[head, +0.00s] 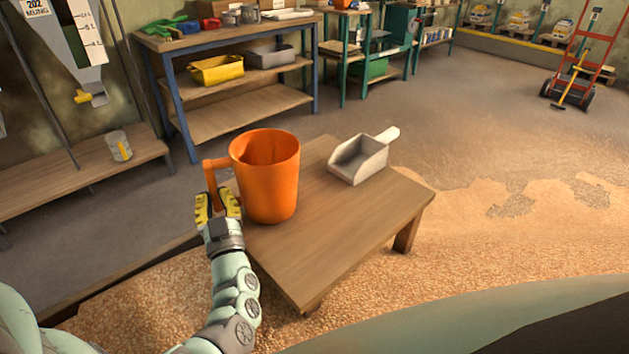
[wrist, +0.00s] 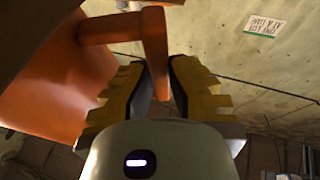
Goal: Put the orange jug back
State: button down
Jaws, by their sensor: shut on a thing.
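The orange jug (head: 272,178) is upright over the near-left part of the low wooden table (head: 345,235). I cannot tell for sure whether its base touches the table top. Its handle points left. My gripper (head: 218,203) is at the handle's lower part, with yellow-padded fingers on both sides of it. In the wrist view my gripper (wrist: 160,85) is shut on the handle (wrist: 153,50), and the jug's orange body (wrist: 55,80) fills the left side. The inside bottom of the jug is hidden.
A metal scoop (head: 362,158) with a pale handle lies at the table's far side. Spilled grain (head: 470,260) covers the floor around the table. A low bench (head: 75,185) with a small can (head: 119,146) stands left. A blue-framed workbench (head: 235,105) stands behind. The table's right part is clear.

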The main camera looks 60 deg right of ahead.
jog(key=shift+s+d, duration=0.1)
jog(key=c, duration=1.1)
grip_release()
jog(key=b+v, duration=0.3)
jog(key=v, duration=0.9)
